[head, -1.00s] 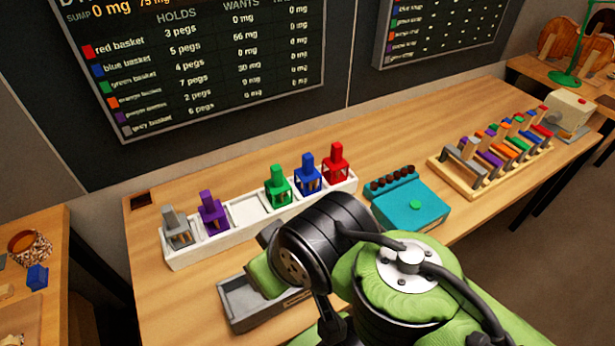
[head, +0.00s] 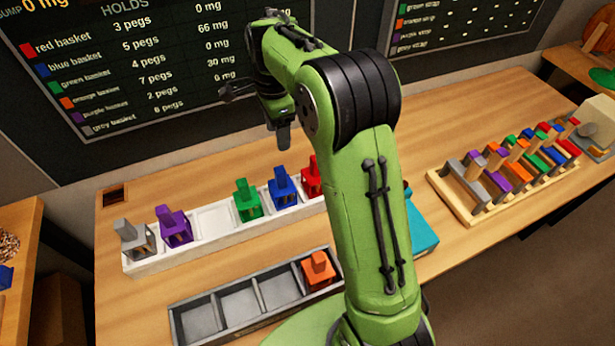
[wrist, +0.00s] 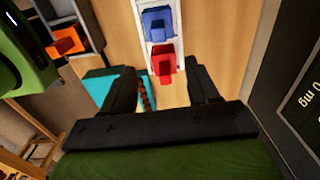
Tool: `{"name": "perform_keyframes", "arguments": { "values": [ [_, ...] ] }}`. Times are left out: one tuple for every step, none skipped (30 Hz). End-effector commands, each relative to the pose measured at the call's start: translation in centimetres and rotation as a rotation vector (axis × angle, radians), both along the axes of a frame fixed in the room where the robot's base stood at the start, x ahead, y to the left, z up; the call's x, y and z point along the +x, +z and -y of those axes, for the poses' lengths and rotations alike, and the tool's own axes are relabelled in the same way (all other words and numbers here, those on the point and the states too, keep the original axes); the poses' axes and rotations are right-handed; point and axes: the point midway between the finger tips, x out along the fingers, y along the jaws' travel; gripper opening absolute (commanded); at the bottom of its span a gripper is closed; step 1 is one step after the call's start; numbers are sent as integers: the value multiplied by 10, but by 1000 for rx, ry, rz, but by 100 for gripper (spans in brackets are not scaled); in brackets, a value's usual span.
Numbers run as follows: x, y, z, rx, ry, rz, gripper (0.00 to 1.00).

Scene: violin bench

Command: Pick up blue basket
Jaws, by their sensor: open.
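The blue basket (head: 283,190) stands upright in the white rack (head: 200,251), between the green basket (head: 247,200) and the red basket (head: 311,182). In the wrist view the blue basket (wrist: 157,24) is at the top, beyond the red basket (wrist: 164,62). My gripper (head: 284,136) is above the back of the bench, over the rack's right part in the picture. In the wrist view its two fingers (wrist: 162,84) are spread and empty, with the red basket showing just beyond the gap. No contact with any basket shows.
The grey basket (head: 133,240) and purple basket (head: 174,228) stand at the rack's left. An orange basket (head: 318,271) stands in the right compartment of a grey tray (head: 188,325). A teal box (head: 421,228) is partly behind my arm. A rack of coloured tools (head: 505,165) stands right.

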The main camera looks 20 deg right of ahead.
Motion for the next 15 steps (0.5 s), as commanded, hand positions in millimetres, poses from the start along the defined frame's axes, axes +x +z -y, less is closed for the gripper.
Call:
{"name": "perform_keyframes", "arguments": {
  "values": [
    [3,-3,-1,2,-16,-5,60],
    [4,-6,-1,3,-23,-7,60],
    [4,-10,-1,3,-28,-10,60],
    [3,-15,-1,2,-29,-11,60],
    [3,-22,0,2,-29,-11,60],
    [3,-32,0,3,-28,-12,60],
    [2,-40,-1,3,-27,-13,60],
    [2,-48,-1,3,-26,-13,60],
    [2,-58,-1,2,-27,-13,60],
    [2,-66,-1,2,-27,-13,60],
    [2,-74,-1,2,-27,-13,60],
    [2,-83,-1,2,-27,-12,60],
    [2,-90,-1,3,-26,-12,60],
    [2,-95,-1,3,-26,-11,60],
    [2,-101,-1,3,-25,-10,60]
  ]
}}
